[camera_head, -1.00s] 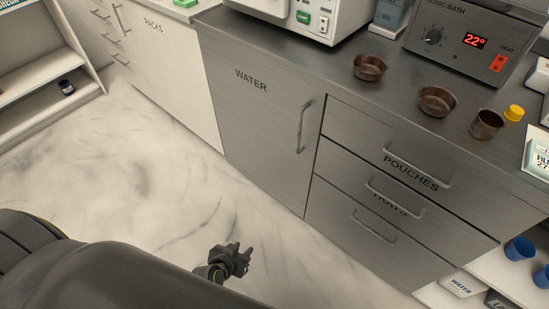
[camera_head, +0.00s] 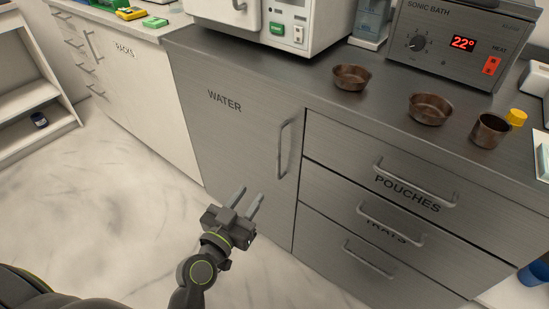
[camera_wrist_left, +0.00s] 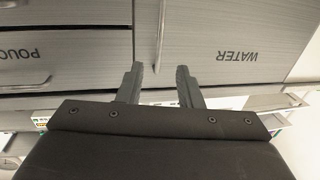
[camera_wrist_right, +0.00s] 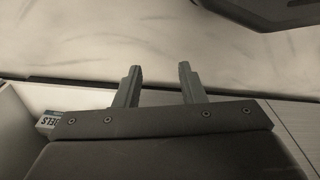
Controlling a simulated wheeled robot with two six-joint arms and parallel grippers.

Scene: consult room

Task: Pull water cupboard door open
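The WATER cupboard door (camera_head: 225,135) is a grey metal panel left of the drawers, and it is shut. Its vertical bar handle (camera_head: 284,150) is near the door's right edge. My left gripper (camera_head: 248,200) is in front of the door, below and left of the handle, with its fingers open and empty. In the left wrist view the door (camera_wrist_left: 225,35) appears upside down, and its handle (camera_wrist_left: 160,35) lies ahead between the open fingers (camera_wrist_left: 160,80), apart from them. My right gripper (camera_wrist_right: 158,78) shows only in its own wrist view, open and empty above the pale floor.
Drawers marked POUCHES (camera_head: 400,185) and TRAYS (camera_head: 385,225) adjoin the door on the right. Brown bowls (camera_head: 352,77) and a sonic bath (camera_head: 455,45) are on the counter. Marble floor (camera_head: 110,190) before the door is clear.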

